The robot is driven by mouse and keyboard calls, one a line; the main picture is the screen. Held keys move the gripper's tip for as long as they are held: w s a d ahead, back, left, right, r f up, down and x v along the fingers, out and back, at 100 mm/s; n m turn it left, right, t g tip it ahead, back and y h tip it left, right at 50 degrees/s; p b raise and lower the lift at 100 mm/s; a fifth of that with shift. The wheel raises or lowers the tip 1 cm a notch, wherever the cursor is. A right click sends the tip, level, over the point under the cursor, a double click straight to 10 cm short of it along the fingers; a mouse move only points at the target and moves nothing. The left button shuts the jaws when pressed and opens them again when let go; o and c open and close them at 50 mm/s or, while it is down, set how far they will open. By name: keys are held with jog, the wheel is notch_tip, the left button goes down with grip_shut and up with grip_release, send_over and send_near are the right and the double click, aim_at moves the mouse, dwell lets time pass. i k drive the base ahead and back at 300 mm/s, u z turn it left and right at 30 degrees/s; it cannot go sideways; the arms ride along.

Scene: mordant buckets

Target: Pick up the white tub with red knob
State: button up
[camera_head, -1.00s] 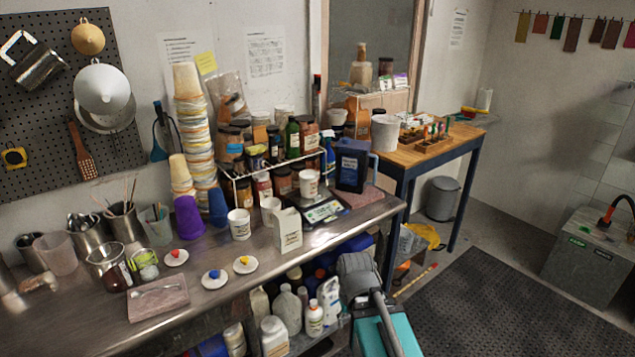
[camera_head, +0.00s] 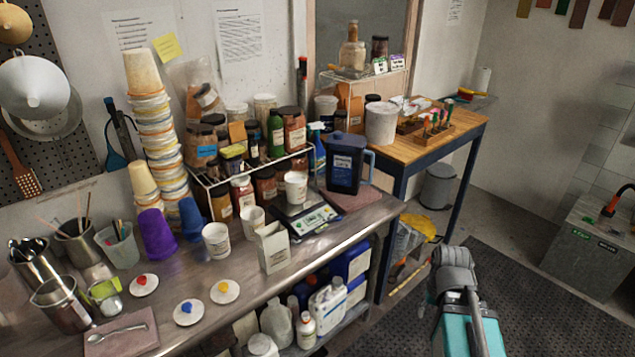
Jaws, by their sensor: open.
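A round white piece with a red knob (camera_head: 144,284) sits on the steel counter at the left in the head view. It looks like a flat disc from here, and I cannot make out a tub wall under it. Two similar white discs are to its right, one with a blue knob (camera_head: 188,312) and one with a yellow knob (camera_head: 224,291). Nothing touches the red-knobbed one. Grey and teal parts of my own body show at the lower right, over the floor and apart from the counter. My gripper itself is not in view.
A pink slab with a spoon (camera_head: 121,334) lies in front of the red knob. Metal beakers (camera_head: 60,305) stand left of it, purple (camera_head: 157,234) and blue cups behind. A white carton (camera_head: 272,247) stands further right. The steel counter (camera_head: 254,312) has a bare front strip.

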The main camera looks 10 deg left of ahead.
aim_at(295, 181)
jog(key=i, duration=1.1)
jog(key=u, duration=0.6)
